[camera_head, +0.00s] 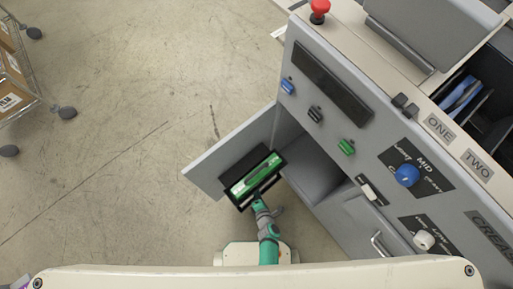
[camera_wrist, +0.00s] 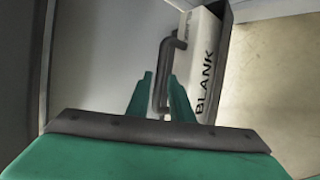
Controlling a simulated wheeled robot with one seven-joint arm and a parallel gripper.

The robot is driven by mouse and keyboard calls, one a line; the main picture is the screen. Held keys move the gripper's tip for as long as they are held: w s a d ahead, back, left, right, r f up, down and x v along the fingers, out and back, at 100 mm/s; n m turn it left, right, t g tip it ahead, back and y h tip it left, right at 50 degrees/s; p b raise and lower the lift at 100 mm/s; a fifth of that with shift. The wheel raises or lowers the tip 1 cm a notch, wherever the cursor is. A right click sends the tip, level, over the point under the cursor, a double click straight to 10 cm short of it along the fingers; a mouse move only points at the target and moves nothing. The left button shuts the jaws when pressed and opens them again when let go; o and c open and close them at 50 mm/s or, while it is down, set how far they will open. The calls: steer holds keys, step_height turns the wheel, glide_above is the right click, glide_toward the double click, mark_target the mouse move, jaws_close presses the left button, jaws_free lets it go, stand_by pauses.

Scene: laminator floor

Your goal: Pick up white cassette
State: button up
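The white cassette (camera_wrist: 211,60) stands in the wrist view with black "BLANK" lettering on its edge and a dark bar handle (camera_wrist: 163,65). My gripper (camera_wrist: 159,78) has its two teal fingers apart, one on each side of the handle's bar. I cannot tell whether they touch it. In the head view my arm reaches to a dark holder (camera_head: 231,173) by the open door, with a green piece (camera_head: 257,173) in it. I cannot make out the white cassette or my fingertips there.
The grey machine door (camera_head: 205,178) stands open beside the cabinet opening (camera_head: 310,165). A wire cart (camera_head: 18,80) stands at the far left. The floor between is clear.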

steer(key=shift+w+a+f, duration=0.1)
steer(key=shift+w+f, duration=0.2)
steer(key=shift+w, duration=0.25)
steer(key=shift+c, duration=0.7)
jaws_close()
stand_by(0.4)
